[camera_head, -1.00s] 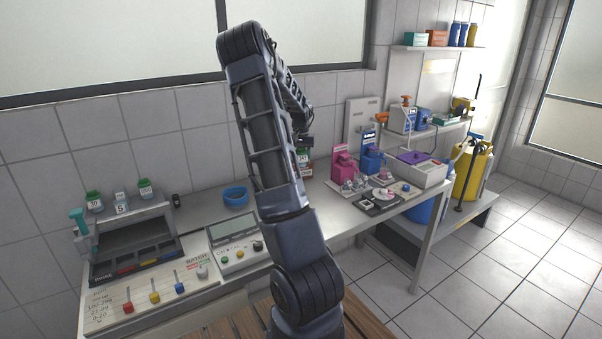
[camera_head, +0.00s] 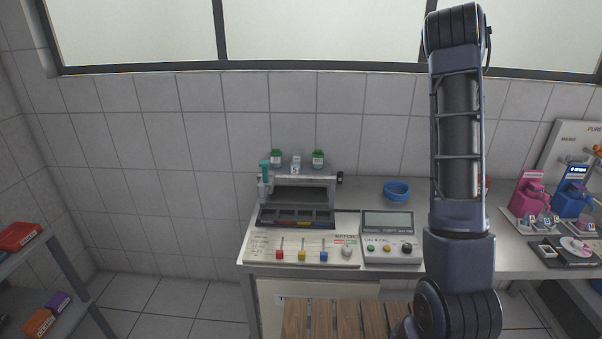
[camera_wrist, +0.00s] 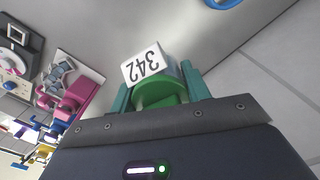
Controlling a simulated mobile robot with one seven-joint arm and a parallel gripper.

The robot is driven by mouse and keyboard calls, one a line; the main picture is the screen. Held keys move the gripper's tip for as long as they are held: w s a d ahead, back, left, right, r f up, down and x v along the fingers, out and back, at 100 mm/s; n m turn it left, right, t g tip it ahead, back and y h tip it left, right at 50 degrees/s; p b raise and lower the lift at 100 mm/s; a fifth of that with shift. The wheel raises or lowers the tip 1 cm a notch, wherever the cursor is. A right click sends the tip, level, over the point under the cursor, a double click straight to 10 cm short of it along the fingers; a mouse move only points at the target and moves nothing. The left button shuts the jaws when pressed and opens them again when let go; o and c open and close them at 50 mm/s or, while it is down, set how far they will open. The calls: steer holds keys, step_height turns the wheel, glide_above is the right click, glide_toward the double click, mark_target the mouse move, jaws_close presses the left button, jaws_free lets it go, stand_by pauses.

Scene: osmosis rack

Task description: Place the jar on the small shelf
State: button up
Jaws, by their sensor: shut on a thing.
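My gripper (camera_wrist: 156,82) is shut on a jar (camera_wrist: 160,94) in the wrist view. The jar has a green lid and a white label reading 342, and it lies between the two teal fingers. In the head view my arm hides the gripper and this jar. A narrow raised shelf (camera_head: 309,179) tops the dark rack on the bench at the middle. Two green-lidded jars, one on the left (camera_head: 276,159) and one on the right (camera_head: 318,160), stand on it. A small white numbered block (camera_head: 296,166) is between them.
A blue bowl (camera_head: 397,191) and a grey control panel (camera_head: 388,240) are right of the rack. A panel with coloured levers (camera_head: 301,252) is in front. Pink and blue devices (camera_head: 530,194) stand farther right. A shelf unit with boxes (camera_head: 40,320) is at the lower left.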

steer(key=w+a+r+n, duration=0.1)
steer(key=w+a, duration=0.3)
steer(key=a, duration=0.9)
steer(key=w+a+r+n, duration=0.15)
steer(key=w+a, duration=0.25)
steer(key=a, duration=0.8)
steer(key=s+a+r, duration=0.1)
steer(key=a+r, duration=0.1)
steer(key=a, duration=1.2)
steer(key=s+a+r, duration=0.1)
steer(key=a, duration=1.3)
steer(key=shift+n, duration=0.35)
steer(key=f, duration=1.9)
steer(key=shift+w+a+f, duration=0.1)
steer(key=shift+w, duration=0.1)
steer(key=shift+f, duration=0.15)
steer(key=o, duration=1)
step_height(320, 180, up, 12)
steer(key=shift+r, duration=0.2)
